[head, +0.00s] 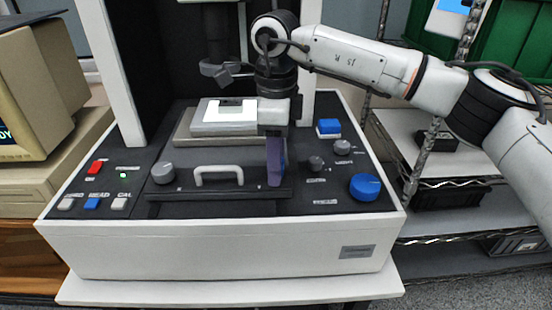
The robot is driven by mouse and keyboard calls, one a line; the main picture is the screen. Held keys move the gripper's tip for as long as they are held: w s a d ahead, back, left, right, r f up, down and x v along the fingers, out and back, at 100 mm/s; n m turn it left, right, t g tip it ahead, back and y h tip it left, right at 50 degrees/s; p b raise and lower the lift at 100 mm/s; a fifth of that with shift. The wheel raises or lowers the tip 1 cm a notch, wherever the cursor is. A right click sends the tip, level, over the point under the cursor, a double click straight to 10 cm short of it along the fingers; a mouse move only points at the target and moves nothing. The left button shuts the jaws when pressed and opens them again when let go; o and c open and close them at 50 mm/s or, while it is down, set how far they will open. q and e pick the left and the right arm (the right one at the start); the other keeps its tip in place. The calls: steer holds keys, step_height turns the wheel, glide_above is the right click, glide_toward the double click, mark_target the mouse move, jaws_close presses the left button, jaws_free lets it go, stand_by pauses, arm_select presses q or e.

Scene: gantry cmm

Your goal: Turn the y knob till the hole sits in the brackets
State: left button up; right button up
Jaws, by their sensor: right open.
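The measuring machine's front panel carries several knobs with labels too small to read, so I cannot tell which is the y knob. A large blue knob (365,187) is at the right front. Two small grey knobs, an upper one (343,147) and a lower one (316,163), are behind it to the left. Another grey knob (163,172) is at the left. The hole and brackets cannot be made out. My left gripper is out of view.
A pale plate with a bright square (232,117) sits on the stage behind the handle (218,175). A blue button (329,127) is at the right; red (96,167) and other buttons are at the left. A beige monitor (45,85) stands far left, a wire shelf (440,240) right.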

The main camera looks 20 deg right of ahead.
steer(key=c, duration=1.1)
steer(key=shift+o, duration=0.2)
steer(key=shift+m, duration=0.4)
steer(key=m, duration=0.5)
steer(key=shift+m, duration=0.3)
steer(key=m+b, duration=0.1)
steer(key=m, duration=0.5)
steer(key=shift+m, duration=0.4)
steer(key=o, duration=1.1)
steer(key=shift+c, duration=0.2)
